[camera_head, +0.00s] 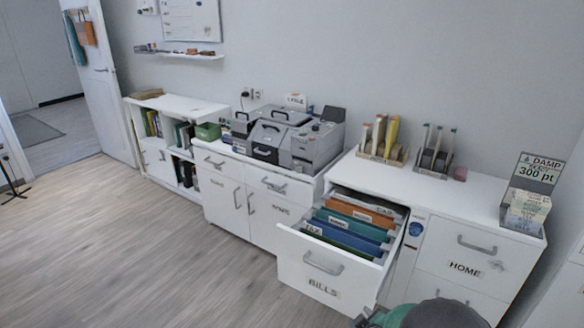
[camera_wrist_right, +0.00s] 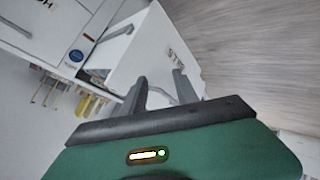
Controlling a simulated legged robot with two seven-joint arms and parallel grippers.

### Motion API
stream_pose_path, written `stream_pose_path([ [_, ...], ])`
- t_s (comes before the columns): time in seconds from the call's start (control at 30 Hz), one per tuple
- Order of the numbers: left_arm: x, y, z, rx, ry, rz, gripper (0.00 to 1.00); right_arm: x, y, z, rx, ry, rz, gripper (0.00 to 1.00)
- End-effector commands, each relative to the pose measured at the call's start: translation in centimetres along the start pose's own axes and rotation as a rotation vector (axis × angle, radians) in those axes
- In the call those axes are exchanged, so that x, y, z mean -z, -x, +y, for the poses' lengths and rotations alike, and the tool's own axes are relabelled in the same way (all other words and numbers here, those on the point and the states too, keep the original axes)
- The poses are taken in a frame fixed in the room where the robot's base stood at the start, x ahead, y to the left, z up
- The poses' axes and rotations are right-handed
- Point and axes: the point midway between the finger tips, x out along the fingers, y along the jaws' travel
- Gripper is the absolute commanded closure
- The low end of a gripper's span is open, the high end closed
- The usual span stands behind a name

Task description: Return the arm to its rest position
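My right gripper (camera_wrist_right: 160,77) shows in the right wrist view with its two dark fingers apart, and nothing is seen clamped between them. The white drawer front (camera_wrist_right: 150,50) lies beyond the fingers, and its grey handle shows between and behind them. I cannot tell how far the fingers are from the handle. The right fingers are not visible there. My left arm and left gripper are not in view.
The wooden floor (camera_head: 120,240) at left is clear.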

Motion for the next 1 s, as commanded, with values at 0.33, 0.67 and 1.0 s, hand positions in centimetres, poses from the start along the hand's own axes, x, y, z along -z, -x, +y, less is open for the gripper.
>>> stream_pose_path([
  [0.33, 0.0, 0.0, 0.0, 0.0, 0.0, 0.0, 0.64, -6.9, 16.4, -5.2, 0.252, -0.589, -0.487, 0.64],
  [0.67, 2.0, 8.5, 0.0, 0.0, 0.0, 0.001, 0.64, -4.0, 26.1, -2.2, 0.275, -0.686, -0.622, 0.64],
  [1.0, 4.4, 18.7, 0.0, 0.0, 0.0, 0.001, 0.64, 2.0, 32.6, 3.4, 0.275, -0.684, -0.62, 0.64],
])
